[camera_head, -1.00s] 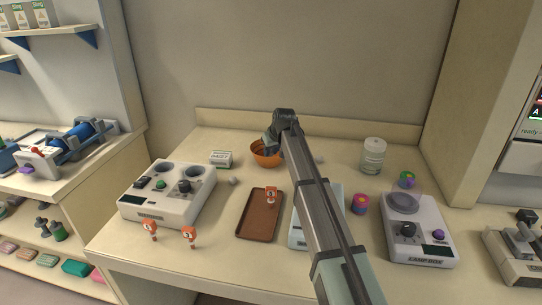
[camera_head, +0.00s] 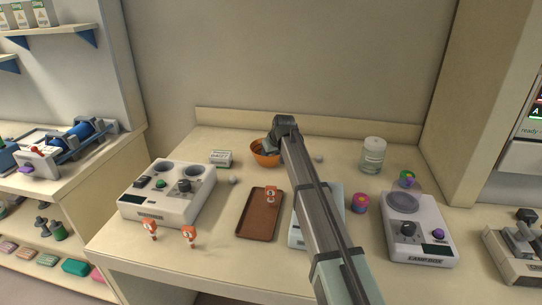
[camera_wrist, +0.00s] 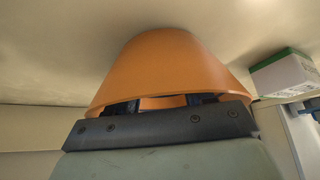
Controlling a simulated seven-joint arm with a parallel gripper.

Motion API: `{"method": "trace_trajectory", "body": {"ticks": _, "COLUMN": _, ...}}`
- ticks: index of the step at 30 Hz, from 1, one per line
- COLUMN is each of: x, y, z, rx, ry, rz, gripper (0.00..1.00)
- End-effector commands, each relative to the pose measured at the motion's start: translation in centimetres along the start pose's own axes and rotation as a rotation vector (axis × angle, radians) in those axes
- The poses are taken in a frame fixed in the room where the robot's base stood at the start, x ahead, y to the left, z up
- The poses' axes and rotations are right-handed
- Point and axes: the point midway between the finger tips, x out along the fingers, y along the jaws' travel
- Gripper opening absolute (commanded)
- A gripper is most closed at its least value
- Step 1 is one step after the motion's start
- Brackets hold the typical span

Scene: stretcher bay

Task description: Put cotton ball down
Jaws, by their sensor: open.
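The orange bowl (camera_head: 264,160) stands at the back middle of the table. My gripper (camera_wrist: 165,104) is open, with its dark fingertips reaching inside the bowl's rim, which the wrist view shows from close by. No cotton ball can be seen between the fingers; the bowl's inside is hidden by its wall and my gripper. One small white ball, likely a cotton ball (camera_head: 233,181), lies on the table left of the bowl. Another whitish ball (camera_head: 319,159) lies right of my arm.
A brown tray (camera_head: 259,226) holds an orange-and-white item. A white-and-green box (camera_head: 220,158) stands left of the bowl. White devices stand at left (camera_head: 150,206) and right (camera_head: 420,245). A clear jar (camera_head: 373,156) stands at the back right. My arm hides part of the middle.

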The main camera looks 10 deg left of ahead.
Motion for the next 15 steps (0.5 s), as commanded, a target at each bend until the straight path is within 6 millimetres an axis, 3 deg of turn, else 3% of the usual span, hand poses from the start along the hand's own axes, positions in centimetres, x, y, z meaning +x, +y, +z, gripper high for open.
{"method": "trace_trajectory", "body": {"ticks": 8, "x": -1.0, "y": 0.0, "z": -0.1, "rx": 0.000, "ry": 0.001, "rz": 0.000, "gripper": 0.52}}
{"method": "trace_trajectory", "body": {"ticks": 15, "x": -5.1, "y": 0.0, "z": -0.1, "rx": 0.000, "ry": 0.003, "rz": 0.001, "gripper": 0.52}}
